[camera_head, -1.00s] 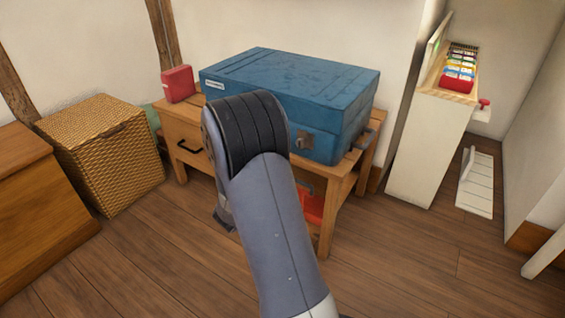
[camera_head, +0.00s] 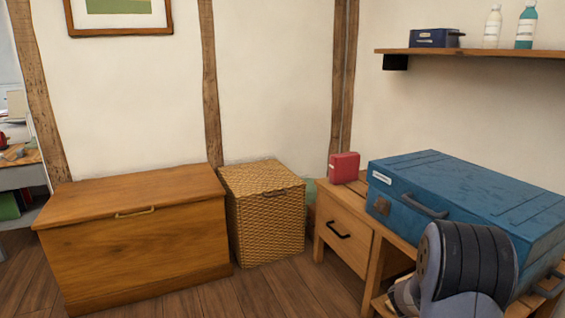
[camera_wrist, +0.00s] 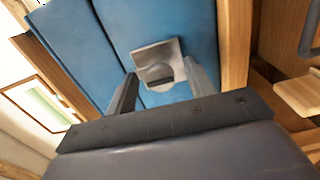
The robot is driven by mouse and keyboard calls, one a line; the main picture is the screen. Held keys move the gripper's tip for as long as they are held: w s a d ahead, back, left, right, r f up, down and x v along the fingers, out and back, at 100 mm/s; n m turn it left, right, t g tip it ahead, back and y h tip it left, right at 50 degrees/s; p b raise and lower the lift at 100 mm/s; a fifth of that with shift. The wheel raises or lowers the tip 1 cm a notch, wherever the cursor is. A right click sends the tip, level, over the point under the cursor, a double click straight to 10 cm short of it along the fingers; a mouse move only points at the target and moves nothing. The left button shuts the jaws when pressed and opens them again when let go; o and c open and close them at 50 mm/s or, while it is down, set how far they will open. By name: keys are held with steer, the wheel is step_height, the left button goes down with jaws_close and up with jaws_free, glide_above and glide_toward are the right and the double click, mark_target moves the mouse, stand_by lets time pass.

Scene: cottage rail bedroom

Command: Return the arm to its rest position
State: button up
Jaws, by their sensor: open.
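My arm shows at the lower right of the head view, folded in front of the blue suitcase (camera_head: 470,195). Its fingers are hidden there. In the wrist view my gripper (camera_wrist: 160,88) is open, with its two fingers apart and nothing held between them. The blue suitcase (camera_wrist: 85,45) fills the upper left of the wrist view, and a grey metal latch (camera_wrist: 155,58) on it appears between the fingers. I cannot tell how far the fingers are from it.
The suitcase lies on a wooden table (camera_head: 345,222) with a drawer, beside a red box (camera_head: 344,167). A wicker basket (camera_head: 265,220) and a wooden chest (camera_head: 140,245) stand to the left. A shelf (camera_head: 480,53) with bottles is above right. Some floor is clear in front.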

stand_by(0.4)
steer(key=p+v, duration=0.3)
steer(key=v, duration=0.7)
steer(key=w+d+n+p, duration=0.3)
steer(key=d+n+p, duration=0.5)
steer(key=n+p, duration=1)
steer(key=p, duration=0.4)
steer(key=shift+w+r, duration=0.15)
steer(key=shift+w, duration=0.2)
stand_by(0.6)
steer(key=shift+d, duration=0.15)
